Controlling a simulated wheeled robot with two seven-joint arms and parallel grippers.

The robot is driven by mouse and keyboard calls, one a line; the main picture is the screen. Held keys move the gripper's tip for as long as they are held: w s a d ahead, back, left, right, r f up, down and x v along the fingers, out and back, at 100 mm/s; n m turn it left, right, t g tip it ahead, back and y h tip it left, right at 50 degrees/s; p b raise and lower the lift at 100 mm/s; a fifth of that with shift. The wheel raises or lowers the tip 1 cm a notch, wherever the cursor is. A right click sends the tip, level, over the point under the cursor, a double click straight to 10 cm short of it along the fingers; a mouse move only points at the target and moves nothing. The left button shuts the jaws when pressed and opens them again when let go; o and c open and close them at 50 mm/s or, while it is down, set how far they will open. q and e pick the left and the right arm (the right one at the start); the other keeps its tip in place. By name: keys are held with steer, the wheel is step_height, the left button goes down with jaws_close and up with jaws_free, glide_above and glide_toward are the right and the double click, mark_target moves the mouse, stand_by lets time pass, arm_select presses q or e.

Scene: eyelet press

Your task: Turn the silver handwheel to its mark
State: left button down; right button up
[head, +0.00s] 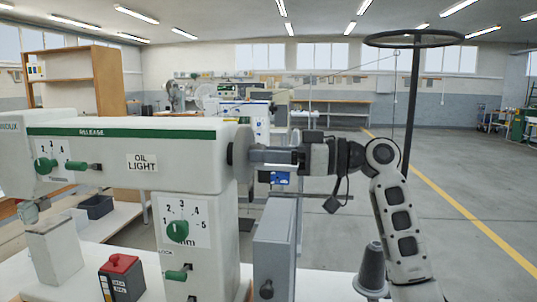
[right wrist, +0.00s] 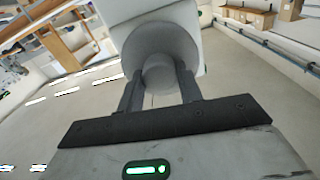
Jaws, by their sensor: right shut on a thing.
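The silver handwheel (head: 239,152) is a grey disc on the right end of the white machine arm. In the right wrist view the handwheel (right wrist: 157,38) fills the top middle, with a round hub sticking out towards me. My right gripper (head: 262,156) reaches in from the right, level with the wheel. In the right wrist view my right gripper (right wrist: 159,83) has one finger on each side of the hub and is shut on it. I cannot make out the wheel's mark. My left gripper is not in view.
The white press (head: 130,152) carries green dials and a green "RELEASE" stripe. A grey box (head: 274,235) stands below my right gripper. A red-topped box (head: 120,277) is at the front left. A dark pole with a ring (head: 413,110) rises behind my right arm. Open floor lies right.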

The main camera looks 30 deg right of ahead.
arm_select(q)
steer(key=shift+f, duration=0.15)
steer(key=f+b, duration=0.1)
steer(key=b, duration=0.2)
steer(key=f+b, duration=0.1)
steer(key=b, duration=0.2)
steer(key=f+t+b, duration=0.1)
steer(key=b, duration=0.2)
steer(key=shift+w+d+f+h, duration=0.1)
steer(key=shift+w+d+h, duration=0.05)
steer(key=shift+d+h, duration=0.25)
arm_select(e)
steer(key=n, duration=1)
steer(key=o, duration=1)
steer(key=shift+s, duration=0.15)
